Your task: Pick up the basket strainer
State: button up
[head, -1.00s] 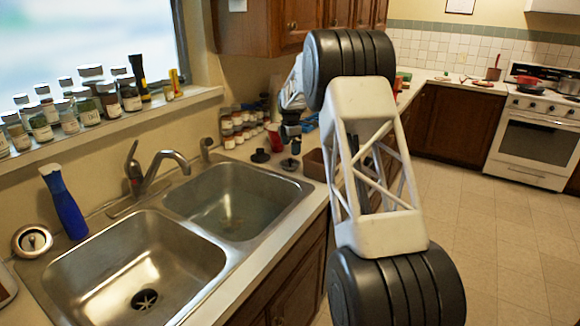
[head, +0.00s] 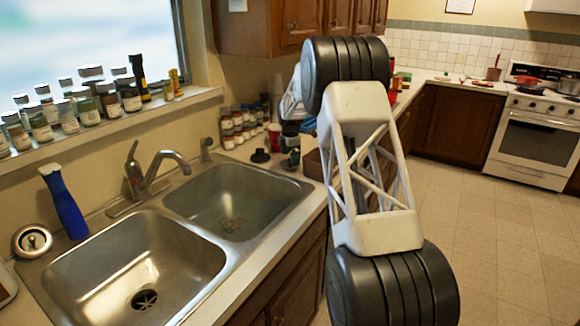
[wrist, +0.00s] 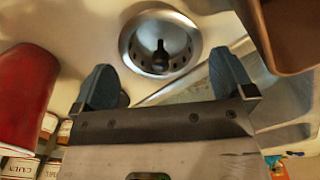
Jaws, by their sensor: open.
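The basket strainer (wrist: 187,38) is a round metal cup with a dark knob in its middle. In the wrist view it sits on the pale counter, upper centre, ahead of and between my fingertips. My gripper (wrist: 160,66) is open, one blue-grey finger to each side, with nothing held. In the head view my gripper (head: 291,158) is low over the counter behind the right basin and hides most or all of this strainer. A similar silver round piece (head: 32,241) lies at the left of the sink.
A red cup (wrist: 25,95) stands close on the left in the wrist view, and a brown container (wrist: 285,32) on the right. A black stopper (head: 261,155) lies beside my gripper. Spice jars (head: 237,125) line the wall.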

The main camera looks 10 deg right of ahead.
jog(key=shift+f, duration=1.7)
jog(key=c, duration=0.5)
jog(key=shift+r, duration=0.1)
jog(key=shift+c, duration=0.2)
jog(key=shift+r, duration=4.95)
jog(key=shift+a, duration=0.1)
jog(key=s+a+f, duration=0.1)
jog(key=s+a, duration=0.3)
jog(key=a, duration=0.5)
jog(key=s+a+f, duration=0.2)
jog(key=s+a, duration=0.2)
jog(key=a, duration=0.5)
jog(key=s+a+f, duration=0.1)
jog(key=s+a, duration=0.3)
jog(key=a, duration=0.5)
jog(key=shift+s+f, duration=0.25)
jog(key=shift+f, duration=0.05)
